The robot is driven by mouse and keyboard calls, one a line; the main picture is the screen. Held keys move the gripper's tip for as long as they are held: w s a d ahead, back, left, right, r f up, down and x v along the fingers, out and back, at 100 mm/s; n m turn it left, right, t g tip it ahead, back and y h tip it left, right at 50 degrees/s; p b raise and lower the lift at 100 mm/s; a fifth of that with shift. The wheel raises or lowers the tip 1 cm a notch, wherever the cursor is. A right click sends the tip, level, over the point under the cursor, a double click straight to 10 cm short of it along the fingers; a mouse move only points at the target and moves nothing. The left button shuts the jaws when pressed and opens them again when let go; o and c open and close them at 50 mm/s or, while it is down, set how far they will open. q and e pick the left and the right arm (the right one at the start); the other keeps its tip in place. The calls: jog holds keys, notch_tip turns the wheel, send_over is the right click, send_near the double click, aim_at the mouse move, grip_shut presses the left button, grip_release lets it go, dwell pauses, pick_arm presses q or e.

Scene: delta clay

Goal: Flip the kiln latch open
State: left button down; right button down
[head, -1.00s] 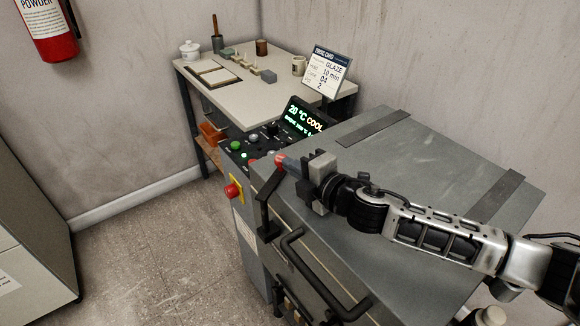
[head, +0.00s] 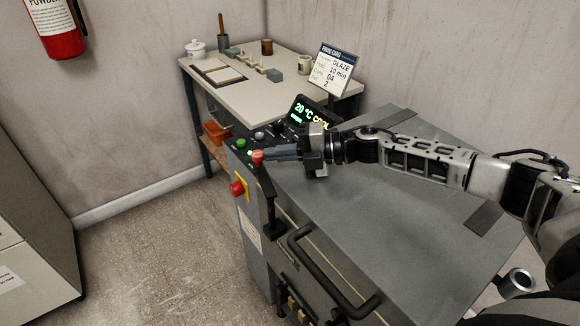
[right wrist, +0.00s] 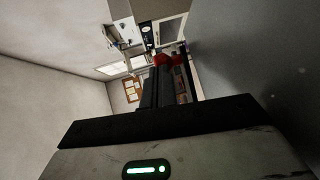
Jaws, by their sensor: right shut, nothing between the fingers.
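The kiln latch (head: 268,190) is a black lever with a red knob (head: 257,157), at the front left corner of the grey kiln (head: 390,215). The lever stands up from its mount on the kiln front, its knob just above the lid edge. My right gripper (head: 270,154) is shut and empty, its fingers pointing left with their tips at the knob. In the right wrist view the red knob (right wrist: 166,60) shows just beyond the dark fingertips (right wrist: 156,72). I cannot tell whether they touch. My left gripper is not in view.
A control panel with a lit display (head: 308,112) and a red stop button (head: 237,188) lie close to the latch. A black bar handle (head: 320,270) sticks out of the kiln front. A work table (head: 245,95) stands behind. The floor at left is clear.

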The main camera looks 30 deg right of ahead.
jog(key=shift+w+a+n+g, duration=0.15)
jog(key=shift+a+n+g, duration=0.1)
jog(key=shift+n+g, duration=0.05)
jog(key=shift+w+a, duration=0.3)
jog(key=shift+a, duration=0.3)
jog(key=shift+a+y, duration=0.2)
jog(key=shift+y, duration=0.1)
jog(key=b+v, duration=0.1)
jog(key=v, duration=0.3)
jog(key=w+d+b+v, duration=0.1)
jog(key=v, duration=0.3)
jog(key=w+v, duration=0.1)
jog(key=v, duration=0.4)
jog(key=shift+w+d+b, duration=0.1)
jog(key=shift+d+b, duration=0.1)
jog(key=shift+b, duration=0.2)
jog(key=shift+d+r, duration=0.15)
jog(key=shift+d, duration=0.3)
